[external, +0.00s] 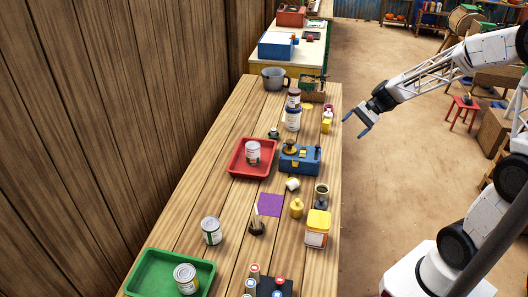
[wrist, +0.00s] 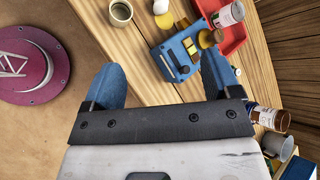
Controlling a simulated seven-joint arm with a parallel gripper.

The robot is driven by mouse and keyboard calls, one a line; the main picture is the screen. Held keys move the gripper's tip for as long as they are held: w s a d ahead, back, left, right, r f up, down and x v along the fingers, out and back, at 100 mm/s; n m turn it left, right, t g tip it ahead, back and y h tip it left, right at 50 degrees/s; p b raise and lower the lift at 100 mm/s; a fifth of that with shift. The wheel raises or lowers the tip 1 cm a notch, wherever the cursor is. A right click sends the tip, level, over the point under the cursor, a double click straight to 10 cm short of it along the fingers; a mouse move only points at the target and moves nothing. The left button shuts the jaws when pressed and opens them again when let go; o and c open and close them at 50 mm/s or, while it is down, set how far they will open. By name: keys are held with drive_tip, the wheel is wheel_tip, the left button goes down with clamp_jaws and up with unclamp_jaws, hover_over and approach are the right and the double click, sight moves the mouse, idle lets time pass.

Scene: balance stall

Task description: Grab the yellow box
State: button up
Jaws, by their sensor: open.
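A yellow box-shaped container with white lower sides (external: 317,228) stands near the right edge of the workbench in the external view. A much smaller yellow block (external: 326,126) sits farther back on the bench, near the same edge. I cannot tell which is the yellow box. My gripper (external: 357,125) is off the bench's right side, closer to the small block and apart from both. I cannot make out either item for certain there.
A blue scale (external: 300,158) stands mid-bench, also visible in the wrist view (wrist: 174,58). Beside it is a red tray (external: 236,170) holding a can. Cans (external: 211,231), a yellow weight (external: 296,208) and a green tray (external: 150,262) are nearer. Wooden wall left; open floor right.

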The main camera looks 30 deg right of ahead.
drive_tip(key=w+d+f+m+t+y, duration=0.2)
drive_tip(key=w+d+f+m, duration=0.15)
drive_tip(key=w, duration=0.45)
drive_tip(key=m+t+h, duration=0.2)
drive_tip(key=m+t, duration=0.9)
drive_tip(key=m, duration=0.3)
approach(325, 121)
drive_tip(key=shift+w+a+f, duration=0.1)
drive_tip(key=shift+w+a, duration=0.05)
drive_tip(key=shift+w, duration=0.35)
drive_tip(key=shift+w+a, duration=0.2)
drive_tip(key=shift+w, duration=0.3)
drive_tip(key=shift+x, duration=1.3)
drive_tip(key=shift+x, duration=2.6)
drive_tip(key=shift+s, duration=0.1)
drive_tip(key=shift+c, duration=0.3)
